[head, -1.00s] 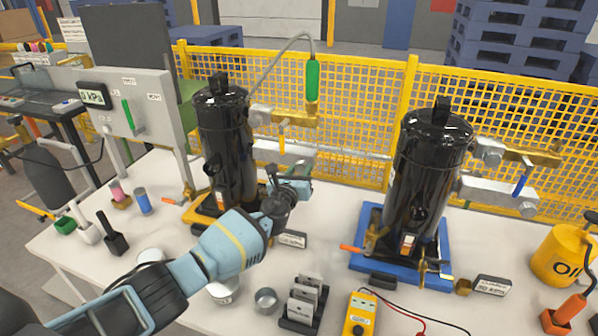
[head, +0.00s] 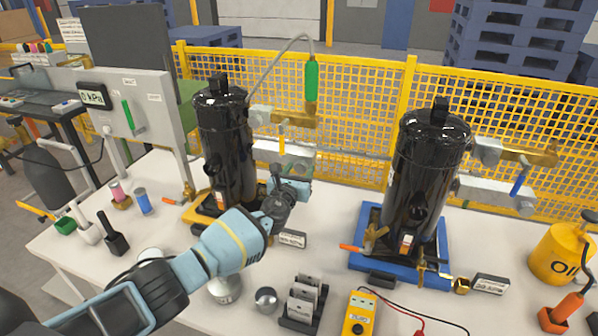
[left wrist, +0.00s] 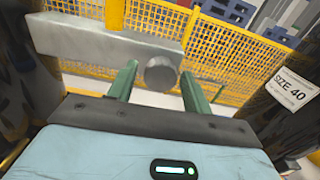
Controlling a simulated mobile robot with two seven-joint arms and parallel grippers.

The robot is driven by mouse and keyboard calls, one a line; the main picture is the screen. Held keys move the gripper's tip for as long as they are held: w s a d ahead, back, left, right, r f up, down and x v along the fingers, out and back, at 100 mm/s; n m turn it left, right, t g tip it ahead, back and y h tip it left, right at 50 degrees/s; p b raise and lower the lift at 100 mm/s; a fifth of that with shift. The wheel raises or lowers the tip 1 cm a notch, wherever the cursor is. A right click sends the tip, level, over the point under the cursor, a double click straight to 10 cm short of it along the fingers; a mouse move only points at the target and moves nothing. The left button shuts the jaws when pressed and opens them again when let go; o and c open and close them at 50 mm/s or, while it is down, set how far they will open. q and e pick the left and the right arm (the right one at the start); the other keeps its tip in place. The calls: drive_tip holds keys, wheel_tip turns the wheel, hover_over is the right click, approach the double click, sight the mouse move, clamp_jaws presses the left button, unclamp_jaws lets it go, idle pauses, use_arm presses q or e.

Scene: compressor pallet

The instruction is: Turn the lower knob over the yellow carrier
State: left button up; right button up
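A black compressor (head: 225,145) stands on the yellow carrier (head: 203,216). On its right side are an upper block with a yellow lever (head: 282,136) and a lower grey block (head: 268,151). The lower block's round grey knob (left wrist: 161,73) shows in the left wrist view at the block's right end. My left gripper (head: 292,176) is just below and in front of that block. In the left wrist view its green fingers (left wrist: 157,87) are open, one on each side of the knob. I cannot tell whether they touch it. My right gripper is not in view.
A second black compressor (head: 425,175) stands on a blue carrier (head: 367,262) to the right. A grey panel with a display (head: 92,94) is at the left. A yellow mesh fence (head: 345,105) runs behind the table. A slotted rack (head: 303,300) and yellow meter (head: 358,315) are in front.

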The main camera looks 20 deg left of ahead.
use_arm(q)
drive_tip(key=shift+o, duration=0.2)
drive_tip(key=shift+s, duration=0.1)
drive_tip(key=s, duration=0.7)
drive_tip(key=shift+s+a, duration=0.15)
drive_tip(key=shift+s, duration=0.15)
idle(0.5)
drive_tip(key=s+f+n+g+y, duration=0.1)
drive_tip(key=s+f+n+g, duration=0.3)
drive_tip(key=s+f+n, duration=0.5)
drive_tip(key=s+f+n+g+y, duration=0.25)
drive_tip(key=s+f+n, duration=0.25)
drive_tip(key=s+n, duration=0.7)
drive_tip(key=s+a+f+n+g+h, duration=0.15)
drive_tip(key=s+n+g, duration=0.4)
drive_tip(key=s, duration=0.95)
drive_tip(key=s+a+n+g+h, duration=0.15)
drive_tip(key=s+n+g, duration=0.4)
drive_tip(key=s, duration=0.85)
drive_tip(key=w+d+f+n+t+h, duration=0.1)
drive_tip(key=w+f+t, duration=0.2)
drive_tip(key=f+t, duration=0.1)
drive_tip(key=w+d+f+t, duration=0.2)
drive_tip(key=f+t, duration=0.3)
drive_tip(key=f, duration=0.1)
drive_tip(key=shift+w+d+f+n+h, duration=0.15)
drive_tip(key=shift+w+d+n+h, duration=0.15)
drive_tip(key=shift+w+n+h, duration=0.1)
